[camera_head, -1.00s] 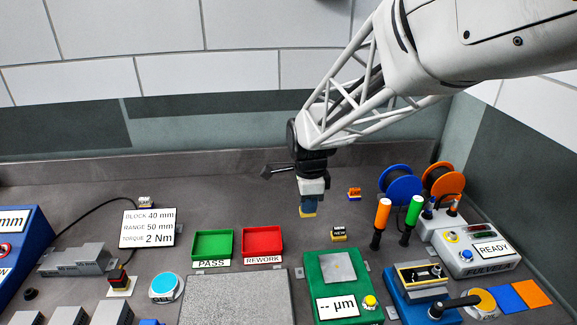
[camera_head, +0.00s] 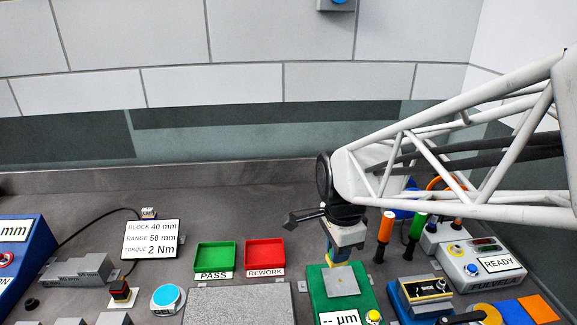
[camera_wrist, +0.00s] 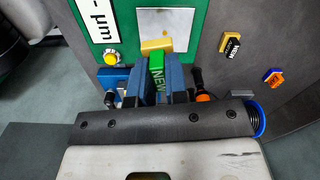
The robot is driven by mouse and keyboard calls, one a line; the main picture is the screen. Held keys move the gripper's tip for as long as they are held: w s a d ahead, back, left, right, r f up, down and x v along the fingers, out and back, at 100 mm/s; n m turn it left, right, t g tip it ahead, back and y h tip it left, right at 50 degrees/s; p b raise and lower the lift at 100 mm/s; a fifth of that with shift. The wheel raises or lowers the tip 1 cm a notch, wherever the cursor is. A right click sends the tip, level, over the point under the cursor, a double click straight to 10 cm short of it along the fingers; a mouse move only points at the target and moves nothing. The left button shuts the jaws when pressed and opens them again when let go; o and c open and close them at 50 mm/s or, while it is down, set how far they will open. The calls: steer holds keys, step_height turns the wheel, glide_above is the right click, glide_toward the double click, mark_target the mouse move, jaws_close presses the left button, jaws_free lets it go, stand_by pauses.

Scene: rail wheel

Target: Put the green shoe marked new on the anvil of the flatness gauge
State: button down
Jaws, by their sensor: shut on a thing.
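The green shoe (camera_wrist: 158,73) marked NEW is held upright between the blue fingers of my gripper (camera_wrist: 160,77) in the wrist view. Its yellow plate (camera_wrist: 156,45) points toward the gauge and overlaps the near edge of the anvil there. The anvil is a bare silver square plate (camera_wrist: 168,24) on the green flatness gauge (camera_wrist: 124,15). In the head view my gripper (camera_head: 340,263) is low over the far part of the anvil (camera_head: 340,281). I cannot tell whether the shoe touches the anvil.
The gauge's yellow button (camera_wrist: 111,58) is close to my fingers. Orange (camera_head: 386,226) and green (camera_head: 418,223) handles stand right of my gripper; red (camera_head: 265,252) and green (camera_head: 214,256) trays lie left.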

steer(key=s+d+f+n, duration=0.2)
steer(key=s, duration=1.3)
steer(key=shift+d, duration=0.15)
steer(key=shift+f, duration=0.1)
glide_above(340, 280)
steer(key=shift+f, duration=0.75)
steer(key=shift+f, duration=1.75)
steer(key=shift+f, duration=0.15)
